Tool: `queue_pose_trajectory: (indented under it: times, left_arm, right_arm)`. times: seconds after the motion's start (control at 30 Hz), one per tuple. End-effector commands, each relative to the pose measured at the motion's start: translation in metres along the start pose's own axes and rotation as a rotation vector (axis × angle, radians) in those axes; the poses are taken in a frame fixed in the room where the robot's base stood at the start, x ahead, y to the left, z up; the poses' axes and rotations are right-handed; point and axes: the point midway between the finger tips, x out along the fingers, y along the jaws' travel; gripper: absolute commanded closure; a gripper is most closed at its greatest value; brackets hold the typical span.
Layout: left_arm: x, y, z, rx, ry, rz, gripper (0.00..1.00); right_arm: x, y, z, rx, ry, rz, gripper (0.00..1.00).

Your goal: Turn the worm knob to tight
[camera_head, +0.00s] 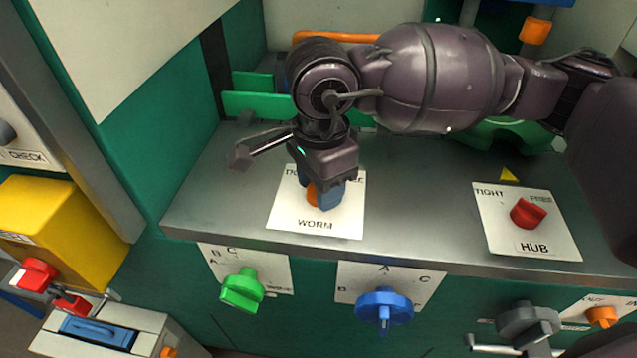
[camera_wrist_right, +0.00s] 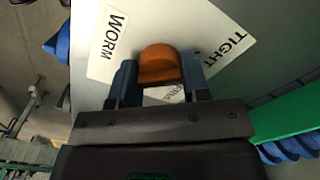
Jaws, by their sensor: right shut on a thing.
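The orange worm knob (camera_head: 312,194) sits on a white card (camera_head: 344,222) marked WORM on the grey metal top, with the label TIGHT partly hidden. My right gripper (camera_head: 325,192) reaches down onto the knob and covers most of it. In the right wrist view the orange knob (camera_wrist_right: 160,66) shows between the two blue fingers of my right gripper (camera_wrist_right: 160,80), which is shut on it. That view shows the words WORM and TIGHT on the card (camera_wrist_right: 205,40). The knob's pointing direction is hard to tell. My left gripper is not in view.
A red HUB knob (camera_head: 528,212) stands on its own card at the right. Below the top's front edge are a green knob (camera_head: 242,290) and a blue knob (camera_head: 384,307). A yellow box (camera_head: 60,225) is at the left. The metal between the cards is clear.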

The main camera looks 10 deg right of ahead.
Motion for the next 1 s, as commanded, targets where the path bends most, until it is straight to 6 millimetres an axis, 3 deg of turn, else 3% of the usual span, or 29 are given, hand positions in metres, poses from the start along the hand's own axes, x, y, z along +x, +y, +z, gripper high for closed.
queue_pose_trajectory:
  times: [0.77, 0.8, 0.93, 1.0]
  left_arm:
    - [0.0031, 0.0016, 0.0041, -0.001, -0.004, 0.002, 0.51]
    - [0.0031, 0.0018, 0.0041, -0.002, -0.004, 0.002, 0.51]
    - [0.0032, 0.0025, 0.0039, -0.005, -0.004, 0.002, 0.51]
    - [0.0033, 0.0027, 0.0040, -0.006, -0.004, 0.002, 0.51]
  right_arm:
    - [-0.0022, -0.0007, 0.0002, -0.105, 0.000, -0.005, 0.81]
    - [-0.0022, -0.0007, 0.0002, -0.105, 0.000, -0.005, 0.54]
    - [-0.0018, -0.0006, 0.0001, -0.104, 0.000, -0.004, 0.34]
    - [-0.0014, -0.0004, 0.0001, -0.104, 0.000, -0.003, 0.32]
